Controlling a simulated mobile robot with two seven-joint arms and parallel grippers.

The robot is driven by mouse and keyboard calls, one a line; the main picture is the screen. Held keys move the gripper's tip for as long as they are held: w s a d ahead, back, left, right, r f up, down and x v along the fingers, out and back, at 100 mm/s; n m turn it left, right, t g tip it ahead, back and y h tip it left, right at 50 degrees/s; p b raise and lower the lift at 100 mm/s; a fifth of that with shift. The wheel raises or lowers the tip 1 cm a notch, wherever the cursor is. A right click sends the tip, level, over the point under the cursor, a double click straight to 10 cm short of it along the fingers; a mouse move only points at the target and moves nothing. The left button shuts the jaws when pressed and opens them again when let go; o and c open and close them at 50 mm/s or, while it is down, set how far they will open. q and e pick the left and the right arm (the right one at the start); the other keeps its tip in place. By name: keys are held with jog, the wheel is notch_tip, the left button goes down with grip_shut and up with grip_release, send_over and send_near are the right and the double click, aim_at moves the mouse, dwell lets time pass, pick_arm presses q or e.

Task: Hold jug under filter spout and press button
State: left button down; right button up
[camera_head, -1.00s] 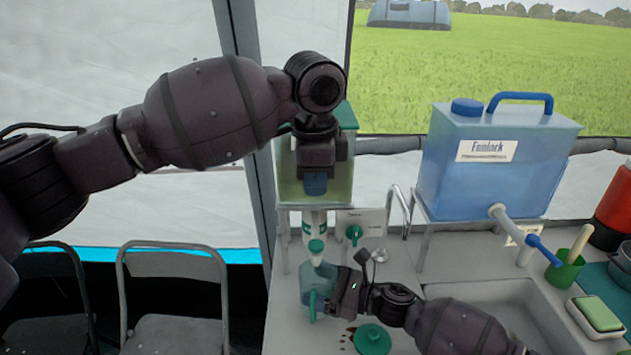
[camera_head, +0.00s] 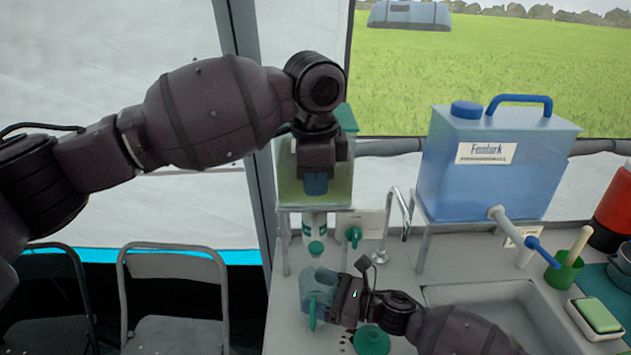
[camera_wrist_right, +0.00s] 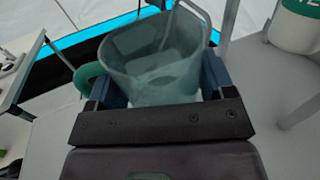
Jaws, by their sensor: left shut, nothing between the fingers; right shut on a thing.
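The jug (camera_head: 317,287) is translucent teal with a green handle. My right gripper (camera_head: 338,300) is shut on it, and in the right wrist view the jug (camera_wrist_right: 155,55) sits between the two fingers (camera_wrist_right: 155,95). The filter (camera_head: 312,185) is a clear tank with a green lid on a stand, with a white and green cartridge (camera_head: 314,228) below it. The green spout end (camera_head: 316,248) shows just above and behind the jug. My left gripper (camera_head: 316,185) is shut and empty in front of the tank. Its arm hides part of the tank. I cannot make out the button for certain.
A green knob (camera_head: 353,235) on a white panel and a tap (camera_head: 398,215) stand right of the filter. A green lid (camera_head: 371,340) lies on the counter beside my right wrist. The sink (camera_head: 490,305) and blue water tank (camera_head: 490,165) are further right.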

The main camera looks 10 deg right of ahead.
jog(key=s+a+p, duration=0.1)
jog(key=s, duration=0.7)
jog(key=shift+s+a+p, duration=0.2)
jog(key=shift+a+p, duration=0.15)
jog(key=shift+p, duration=0.05)
dwell(0.8)
dwell(0.3)
